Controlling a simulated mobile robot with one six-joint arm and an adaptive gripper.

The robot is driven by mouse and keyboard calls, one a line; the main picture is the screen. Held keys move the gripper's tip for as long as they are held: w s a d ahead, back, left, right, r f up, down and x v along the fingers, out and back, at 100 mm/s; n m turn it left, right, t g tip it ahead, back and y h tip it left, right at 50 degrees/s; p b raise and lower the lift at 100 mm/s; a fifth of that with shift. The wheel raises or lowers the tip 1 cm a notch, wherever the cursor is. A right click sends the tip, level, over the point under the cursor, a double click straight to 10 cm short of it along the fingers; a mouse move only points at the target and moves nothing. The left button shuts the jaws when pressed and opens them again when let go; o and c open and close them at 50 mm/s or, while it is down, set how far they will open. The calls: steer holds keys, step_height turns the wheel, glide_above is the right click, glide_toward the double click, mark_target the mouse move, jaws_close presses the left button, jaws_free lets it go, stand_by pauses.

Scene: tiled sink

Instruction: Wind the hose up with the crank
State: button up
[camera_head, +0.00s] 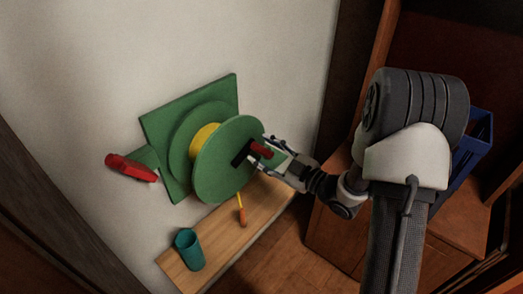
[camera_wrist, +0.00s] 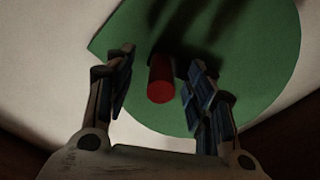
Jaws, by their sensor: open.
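A green hose reel (camera_head: 222,165) is mounted on a green plate (camera_head: 152,128) on the pale wall. Yellow hose (camera_head: 203,138) is wound on its drum, and an end with an orange tip (camera_head: 242,214) hangs below the reel. The crank's red handle (camera_head: 262,149) sticks out from the front disc near its right edge. My gripper (camera_head: 270,150) is at the handle. In the wrist view the red handle (camera_wrist: 160,80) lies between the two open fingers, with gaps visible on both sides. The crank arm is dark and mostly in shadow there.
A red nozzle-like piece (camera_head: 130,168) sits on a green holder left of the reel. A teal cup (camera_head: 189,250) stands on the wooden shelf (camera_head: 222,240) below. A blue crate (camera_head: 478,135) is at the right, behind my arm, by wooden furniture.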

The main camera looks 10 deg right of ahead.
steer(key=shift+v, duration=3)
